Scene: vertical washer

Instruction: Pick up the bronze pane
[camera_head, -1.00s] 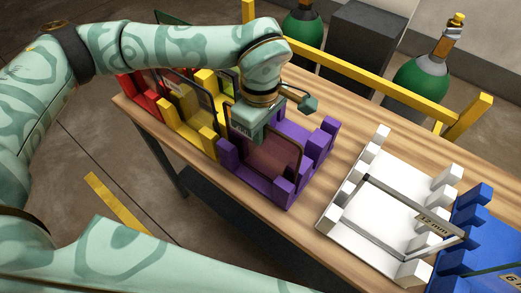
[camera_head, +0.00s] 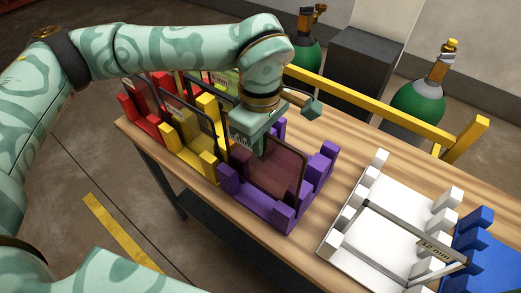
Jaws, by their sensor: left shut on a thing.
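The bronze pane (camera_head: 276,179) is a reddish-brown see-through sheet with a dark rim. It stands upright within the purple rack (camera_head: 256,206), among its posts; its lower edge is partly hidden by the front posts. My left gripper (camera_head: 255,146) comes from above and is shut on the pane's upper left edge, and its body hides that part. I cannot tell whether the pane's lower edge is clear of the rack. My right gripper is out of view.
A yellow rack (camera_head: 187,152) and a red rack (camera_head: 140,120) holding upright panes stand left. A white rack (camera_head: 365,245) and a blue rack (camera_head: 485,250) stand right. Bare wooden table (camera_head: 325,200) lies between purple and white. A yellow rail (camera_head: 385,105) runs behind.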

